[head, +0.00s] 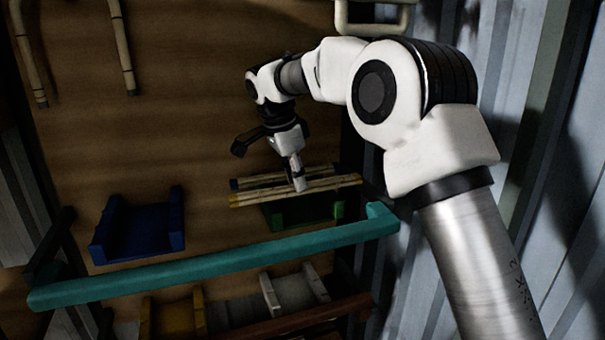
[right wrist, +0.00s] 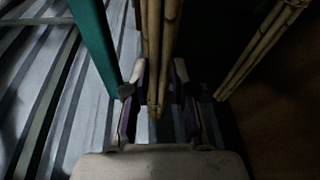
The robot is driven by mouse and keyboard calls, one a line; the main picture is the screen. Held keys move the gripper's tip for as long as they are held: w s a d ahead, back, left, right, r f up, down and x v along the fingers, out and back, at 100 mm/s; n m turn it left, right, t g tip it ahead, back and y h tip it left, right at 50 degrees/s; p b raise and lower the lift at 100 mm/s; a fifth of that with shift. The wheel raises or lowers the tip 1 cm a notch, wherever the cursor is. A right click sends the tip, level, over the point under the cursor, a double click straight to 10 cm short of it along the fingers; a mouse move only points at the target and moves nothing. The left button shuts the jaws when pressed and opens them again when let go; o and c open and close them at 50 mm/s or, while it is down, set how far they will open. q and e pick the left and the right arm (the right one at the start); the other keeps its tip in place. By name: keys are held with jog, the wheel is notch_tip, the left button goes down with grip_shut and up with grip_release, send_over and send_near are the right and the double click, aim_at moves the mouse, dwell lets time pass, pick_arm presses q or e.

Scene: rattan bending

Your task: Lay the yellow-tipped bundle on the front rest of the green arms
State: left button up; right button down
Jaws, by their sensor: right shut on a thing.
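The yellow-tipped bundle (head: 258,197) is a set of thin pale rods, lying roughly level above the green arms (head: 296,215). My right gripper (head: 298,183) comes down from above and is shut on this bundle right of its middle. In the right wrist view, the bundle (right wrist: 161,45) runs between my two right fingers (right wrist: 160,95). A second bundle with a dark blue tip (head: 234,184) lies just behind it, apart from my fingers; it also shows in the right wrist view (right wrist: 262,48). I cannot tell whether the held bundle touches the green arms. My left gripper is out of view.
A long teal bar (head: 215,258) crosses in front of the green arms. Blue arms (head: 138,232) stand to the left. Yellow (head: 174,318) and white (head: 293,291) arms are below the bar. A corrugated wall (head: 560,150) is at the right.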

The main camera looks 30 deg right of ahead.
jog(key=d+f+p, duration=0.1)
jog(key=w+d+f+p, duration=0.1)
jog(key=p, duration=0.1)
jog(key=shift+w+d+f, duration=0.1)
jog(key=shift+w+f, duration=0.1)
jog(key=shift+f, duration=0.2)
jog(key=shift+w+d+f, duration=0.1)
jog(key=shift+d+f, duration=0.05)
jog(key=shift+f, duration=0.3)
jog(key=c, duration=0.9)
grip_release()
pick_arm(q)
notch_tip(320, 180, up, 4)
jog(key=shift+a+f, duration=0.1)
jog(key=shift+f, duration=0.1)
